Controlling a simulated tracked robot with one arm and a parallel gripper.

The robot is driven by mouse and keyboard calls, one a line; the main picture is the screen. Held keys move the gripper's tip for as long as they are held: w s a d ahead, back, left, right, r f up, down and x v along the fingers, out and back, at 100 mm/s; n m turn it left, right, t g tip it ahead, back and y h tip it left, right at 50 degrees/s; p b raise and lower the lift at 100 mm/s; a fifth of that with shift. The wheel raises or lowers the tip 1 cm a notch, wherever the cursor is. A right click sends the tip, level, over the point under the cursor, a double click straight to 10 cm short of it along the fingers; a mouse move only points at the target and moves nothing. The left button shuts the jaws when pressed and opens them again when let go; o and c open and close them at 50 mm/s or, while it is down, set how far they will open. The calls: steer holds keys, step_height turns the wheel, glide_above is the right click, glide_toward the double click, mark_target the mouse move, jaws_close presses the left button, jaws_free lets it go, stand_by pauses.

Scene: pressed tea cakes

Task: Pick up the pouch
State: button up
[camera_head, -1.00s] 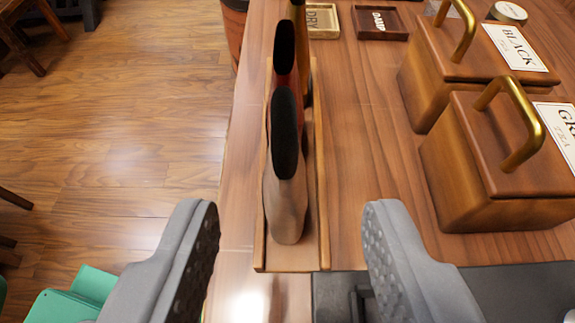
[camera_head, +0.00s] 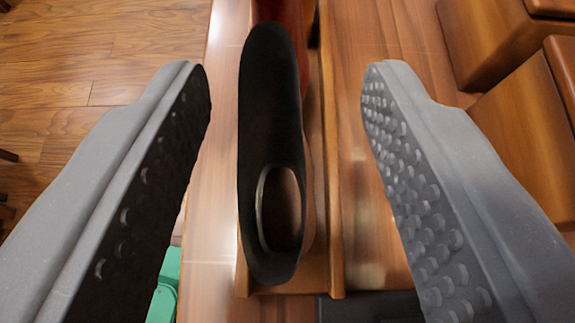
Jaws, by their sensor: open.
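A pouch with a long black top (camera_head: 268,130) stands upright in the middle of the view, seen close from above. An oval ring or opening shows on the near part of its black top. Its lower body is mostly hidden beneath the top; a tan strip shows on its right side. My gripper (camera_head: 285,85) is open, with one grey finger to the left of the pouch and one to its right. There is a gap on both sides, and neither finger touches it.
The pouch stands in a narrow wooden rack (camera_head: 333,230) on the wooden counter. A dark red item (camera_head: 293,12) stands just behind it. Wooden boxes (camera_head: 487,45) stand at the right. The floor (camera_head: 60,60) lies beyond the counter's left edge, with a green object (camera_head: 165,290) low at left.

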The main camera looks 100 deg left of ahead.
jaws_close()
steer(key=shift+r, duration=0.1)
